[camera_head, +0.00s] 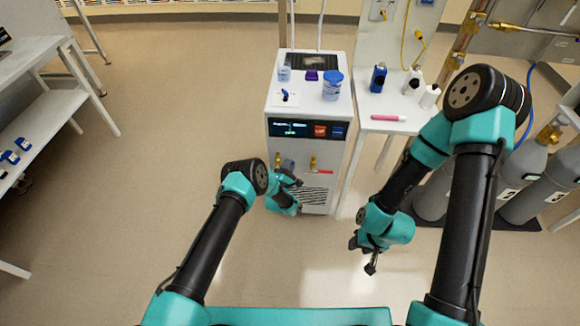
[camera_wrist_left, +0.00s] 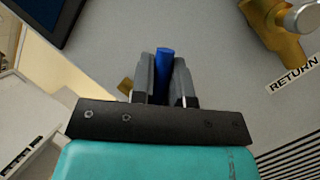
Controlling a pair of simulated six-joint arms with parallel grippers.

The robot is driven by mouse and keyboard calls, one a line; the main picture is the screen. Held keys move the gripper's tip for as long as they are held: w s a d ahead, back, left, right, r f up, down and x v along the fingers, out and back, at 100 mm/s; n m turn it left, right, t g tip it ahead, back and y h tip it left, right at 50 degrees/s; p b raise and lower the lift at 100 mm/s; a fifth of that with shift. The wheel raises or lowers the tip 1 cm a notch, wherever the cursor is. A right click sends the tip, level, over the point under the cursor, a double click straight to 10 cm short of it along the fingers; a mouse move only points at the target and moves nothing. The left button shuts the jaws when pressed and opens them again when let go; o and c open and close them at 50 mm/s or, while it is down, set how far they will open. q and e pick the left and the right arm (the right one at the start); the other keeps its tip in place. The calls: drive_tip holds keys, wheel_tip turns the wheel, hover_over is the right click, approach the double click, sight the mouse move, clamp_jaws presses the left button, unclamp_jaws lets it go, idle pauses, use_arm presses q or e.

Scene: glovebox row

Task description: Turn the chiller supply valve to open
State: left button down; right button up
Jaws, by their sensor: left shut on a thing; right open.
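The chiller (camera_head: 312,100) is a white cabinet with a dark display, standing in the middle of the head view. My left gripper (camera_head: 290,180) is at its front, low on the left. In the left wrist view my left gripper (camera_wrist_left: 164,80) is shut on a blue valve handle (camera_wrist_left: 164,52), which shows between the two fingers. A bit of brass (camera_wrist_left: 125,87) shows beside the fingers; the rest of that valve is hidden. Its label is not visible. My right gripper (camera_head: 362,256) is open and empty, off to the right of the chiller.
Right of the blue handle is a brass return valve (camera_wrist_left: 278,30) with a "RETURN" label (camera_wrist_left: 292,75); its red handle (camera_head: 325,172) points right. A vent grille (camera_head: 312,195) lies below. A white side table (camera_head: 375,124) with bottles and grey gas cylinders (camera_head: 515,160) stand right.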

use_arm(q)
drive_tip(key=shift+a+r+n, duration=0.1)
drive_tip(key=shift+r+n, duration=0.05)
drive_tip(key=shift+n, duration=0.25)
drive_tip(key=c, duration=1.1)
unclamp_jaws()
